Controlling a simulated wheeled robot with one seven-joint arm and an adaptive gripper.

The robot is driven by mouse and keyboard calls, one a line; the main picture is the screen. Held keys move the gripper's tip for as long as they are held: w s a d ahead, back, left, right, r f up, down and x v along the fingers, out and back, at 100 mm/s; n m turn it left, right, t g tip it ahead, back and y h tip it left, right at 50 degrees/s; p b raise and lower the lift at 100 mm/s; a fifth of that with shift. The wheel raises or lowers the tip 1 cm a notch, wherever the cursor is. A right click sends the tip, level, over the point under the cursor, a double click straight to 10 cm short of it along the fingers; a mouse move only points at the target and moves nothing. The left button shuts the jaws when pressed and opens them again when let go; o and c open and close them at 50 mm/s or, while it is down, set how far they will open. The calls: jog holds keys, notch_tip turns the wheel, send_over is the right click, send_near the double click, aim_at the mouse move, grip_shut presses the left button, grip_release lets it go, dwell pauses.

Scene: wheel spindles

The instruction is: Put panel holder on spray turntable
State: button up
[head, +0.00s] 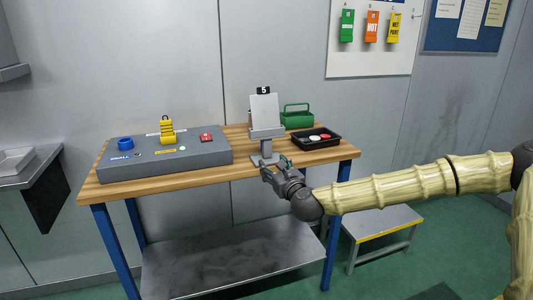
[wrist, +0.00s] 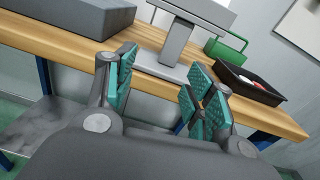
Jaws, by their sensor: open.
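A grey pedestal stand (head: 267,147) with a flat foot, a post and a tray-like top stands near the table's front edge. A pale upright panel (head: 264,110) rises at its top, with a black "5" tag above. The stand's post also shows in the wrist view (wrist: 176,44). It looks like the panel holder, but no readable label confirms this. I cannot clearly identify the spray turntable. My gripper (head: 268,168) is open and empty, just in front of the stand's foot. In the wrist view, its green-padded fingers (wrist: 160,88) are spread below the foot, apart from the post.
The wooden table (head: 180,185) carries a grey box (head: 200,158) with a blue ring (head: 125,143), yellow stepped piece (head: 167,130) and red switch (head: 206,137). A black tray (head: 328,143) and green caddy (head: 297,118) stand right of the stand. A step stool (head: 382,222) is below.

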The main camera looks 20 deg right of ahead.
aim_at(268, 147)
jog(key=shift+m+t+h, duration=0.3)
jog(key=shift+m, duration=0.3)
jog(key=w, duration=0.1)
jog(key=w+d+r, duration=0.1)
jog(key=w, duration=0.1)
jog(key=w+r, duration=0.1)
jog(key=w, duration=0.1)
jog(key=shift+d+r, duration=0.1)
jog(key=shift+d, duration=0.3)
jog(key=shift+w+a+p, duration=0.2)
jog(key=shift+w, duration=1.15)
jog(key=shift+w+a+p, duration=0.2)
jog(key=shift+w, duration=1.65)
jog(key=shift+c, duration=0.4)
grip_shut()
